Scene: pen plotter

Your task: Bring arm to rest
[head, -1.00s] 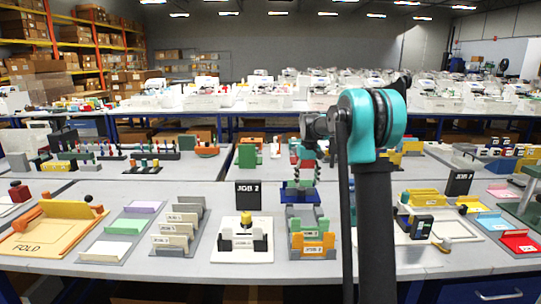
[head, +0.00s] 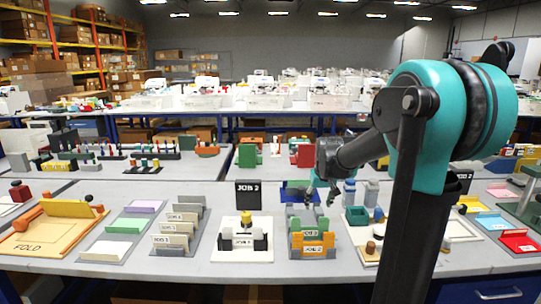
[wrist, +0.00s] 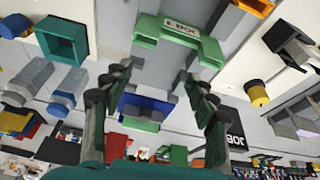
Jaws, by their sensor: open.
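My gripper (head: 321,190) is in the middle of the head view, above the table behind the green and orange JOB 2 rack (head: 312,242). Its lower parts are small and dark there. In the wrist view my gripper (wrist: 155,80) has its two fingers spread apart with nothing between them. The green part of the rack (wrist: 205,48), with a white label, lies beyond the fingertips. A blue tray (wrist: 147,107) shows between the fingers in the wrist view, and partly behind the gripper in the head view.
A black JOB 2 sign (head: 248,193) and a white stand with a yellow knob (head: 246,217) are left of the rack. A green box (head: 357,215) stands close to its right. My arm hides part of the right side of the table.

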